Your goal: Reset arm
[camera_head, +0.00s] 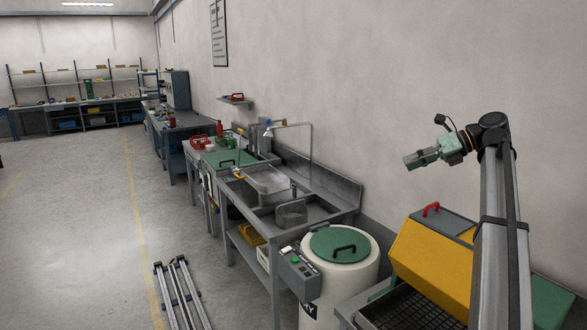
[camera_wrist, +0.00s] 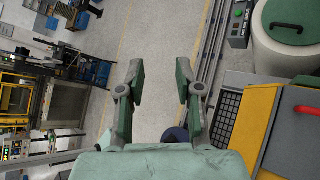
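My gripper (camera_head: 412,160) shows in the head view at the right, raised in the air and pointing left, above the level of the benches. In the wrist view my gripper (camera_wrist: 161,82) has its two fingers spread apart, with bare floor showing between them. It holds nothing and touches nothing. My arm rises at the right of the head view and bends at its top towards the gripper. No copper coil can be made out in either view.
A white drum with a green lid (camera_head: 340,244) and a yellow machine (camera_head: 431,262) with a red handle stand below the gripper. A sink bench (camera_head: 335,206) runs along the wall. The floor at left (camera_head: 75,215) is mostly clear.

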